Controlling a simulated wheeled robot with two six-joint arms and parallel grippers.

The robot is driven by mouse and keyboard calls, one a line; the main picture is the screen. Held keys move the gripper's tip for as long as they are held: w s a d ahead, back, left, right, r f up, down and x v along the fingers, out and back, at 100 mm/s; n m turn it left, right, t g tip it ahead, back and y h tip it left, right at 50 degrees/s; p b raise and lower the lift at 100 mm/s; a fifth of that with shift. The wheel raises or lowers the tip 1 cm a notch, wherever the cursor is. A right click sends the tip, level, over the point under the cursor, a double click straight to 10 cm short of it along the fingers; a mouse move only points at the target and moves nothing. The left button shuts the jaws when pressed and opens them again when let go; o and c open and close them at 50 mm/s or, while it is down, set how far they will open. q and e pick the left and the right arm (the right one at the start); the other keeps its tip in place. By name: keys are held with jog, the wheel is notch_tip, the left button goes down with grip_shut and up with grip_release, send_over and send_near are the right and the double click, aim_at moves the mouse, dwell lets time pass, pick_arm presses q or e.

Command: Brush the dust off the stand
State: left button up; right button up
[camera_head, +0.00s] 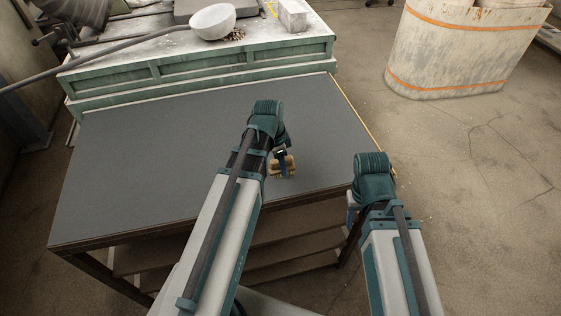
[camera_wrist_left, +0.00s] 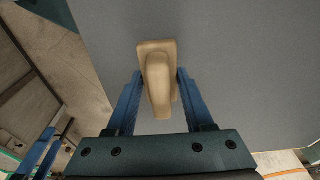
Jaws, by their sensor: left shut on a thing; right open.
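My left gripper (camera_head: 280,156) is shut on a tan wooden brush (camera_head: 283,167) over the right part of the dark grey table top (camera_head: 150,150). In the left wrist view the brush (camera_wrist_left: 158,60) sits between the two blue fingers; its bristles are hidden. I cannot tell whether it touches the surface. My right gripper (camera_head: 351,208) is open and empty at the table's front right corner, mostly hidden by its wrist. Behind the table, a green-sided stand (camera_head: 205,75) has a pale, dusty-looking top. I see no clear dust on the grey top.
A pale ladle (camera_head: 213,21) with a long handle reaching left lies on the green-sided stand, beside a light block (camera_head: 293,15). A large worn container with orange bands (camera_head: 455,50) stands at the upper right. The left half of the grey top is clear.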

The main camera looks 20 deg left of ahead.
pick_arm(q)
jog(key=shift+s, duration=0.1)
notch_tip(320, 180, up, 6)
jog(key=p, duration=0.6)
notch_tip(320, 180, up, 3)
jog(key=p, duration=0.3)
jog(key=shift+f, duration=0.15)
dwell(0.6)
